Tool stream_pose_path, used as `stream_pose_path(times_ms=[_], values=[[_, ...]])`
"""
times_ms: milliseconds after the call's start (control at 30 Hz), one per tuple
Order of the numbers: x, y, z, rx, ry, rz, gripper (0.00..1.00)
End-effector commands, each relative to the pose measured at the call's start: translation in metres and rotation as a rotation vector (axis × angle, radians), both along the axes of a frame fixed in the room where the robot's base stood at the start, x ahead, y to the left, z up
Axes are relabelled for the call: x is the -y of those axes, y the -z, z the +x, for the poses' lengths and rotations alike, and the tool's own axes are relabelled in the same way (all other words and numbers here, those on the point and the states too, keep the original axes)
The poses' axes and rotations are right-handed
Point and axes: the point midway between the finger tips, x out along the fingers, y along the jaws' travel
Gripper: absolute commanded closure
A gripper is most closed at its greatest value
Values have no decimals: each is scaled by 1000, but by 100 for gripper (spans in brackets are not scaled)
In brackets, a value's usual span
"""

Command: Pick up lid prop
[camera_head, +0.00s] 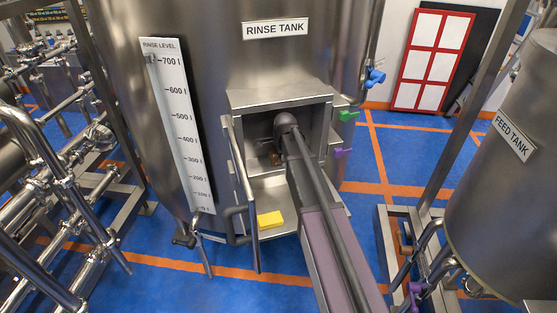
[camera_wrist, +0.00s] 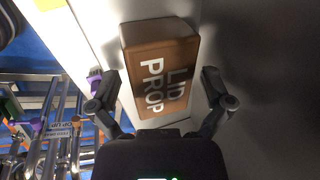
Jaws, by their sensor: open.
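The lid prop (camera_wrist: 160,55) is a brown block with white LID PROP lettering, in the upper middle of the wrist view. It lies on a grey metal surface. My gripper (camera_wrist: 160,80) is open, with one finger on each side of the block. The fingers look apart from the block, with a clear gap at the right finger. In the head view a small brown patch of the lid prop (camera_head: 276,158) shows inside the open metal box on the rinse tank. My arm reaches into that box and hides most of the block and the gripper.
The metal box (camera_head: 312,103) has walls and a roof close around my arm. Its door (camera_head: 243,190) stands open on the left. A yellow block (camera_head: 269,220) lies on the ledge in front. Green (camera_head: 348,116) and purple (camera_head: 342,153) handles stick out on the right.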

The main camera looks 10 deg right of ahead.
Motion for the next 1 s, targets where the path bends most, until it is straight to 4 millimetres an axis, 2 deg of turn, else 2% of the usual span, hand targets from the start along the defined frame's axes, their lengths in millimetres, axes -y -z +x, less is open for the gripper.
stream_pose_path(times_ms=[600,667,800,867,1000], values=[[0,1,0,0,0,0,0],[0,1,0,0,0,0,15],[1,1,0,0,0,0,56],[1,1,0,0,0,0,72],[1,1,0,0,0,0,73]])
